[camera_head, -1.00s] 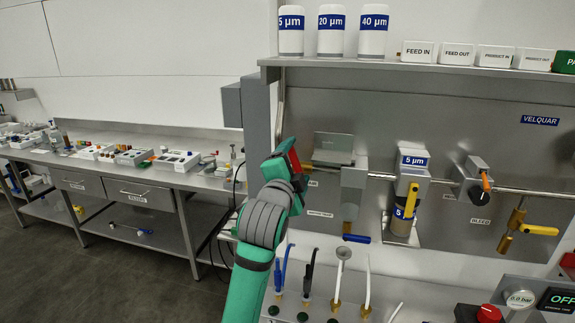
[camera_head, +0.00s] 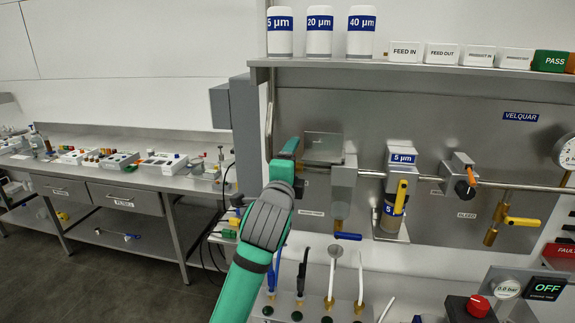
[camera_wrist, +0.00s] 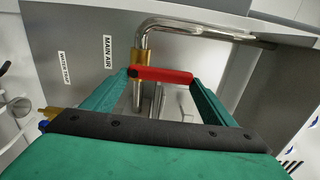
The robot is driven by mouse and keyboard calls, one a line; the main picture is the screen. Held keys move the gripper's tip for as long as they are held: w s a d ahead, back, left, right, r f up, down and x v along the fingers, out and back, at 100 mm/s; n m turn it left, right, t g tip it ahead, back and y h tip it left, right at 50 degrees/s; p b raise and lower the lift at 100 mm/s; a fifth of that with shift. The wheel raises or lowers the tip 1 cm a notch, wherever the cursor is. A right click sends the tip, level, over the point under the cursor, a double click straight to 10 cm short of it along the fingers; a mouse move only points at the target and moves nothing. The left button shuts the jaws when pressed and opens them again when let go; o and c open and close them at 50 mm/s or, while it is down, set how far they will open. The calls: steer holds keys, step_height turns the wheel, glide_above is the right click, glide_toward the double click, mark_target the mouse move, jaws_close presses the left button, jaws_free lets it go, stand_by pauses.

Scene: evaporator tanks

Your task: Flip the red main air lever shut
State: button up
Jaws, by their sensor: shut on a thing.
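The red main air lever (camera_wrist: 165,75) lies between the two green fingertips of my gripper (camera_wrist: 158,82) in the wrist view. It runs crosswise to the steel pipe, from a brass valve body (camera_wrist: 141,58) beneath its left end. My gripper is shut on the lever. The MAIN AIR label (camera_wrist: 107,51) is on the panel to the left of the valve. In the head view my gripper (camera_head: 287,150) is at the left end of the pipe row, seen from its side, and it hides the lever there.
A steel block with a clear bowl and blue handle (camera_head: 348,236) stands just right of my gripper. A yellow-handled filter unit (camera_head: 401,190) is farther right. Several hoses and probes (camera_head: 330,275) stand below. The shelf (camera_head: 410,65) is above.

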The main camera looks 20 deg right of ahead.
steer(key=o, duration=1.5)
steer(key=v, duration=1.1)
steer(key=shift+w, duration=0.15)
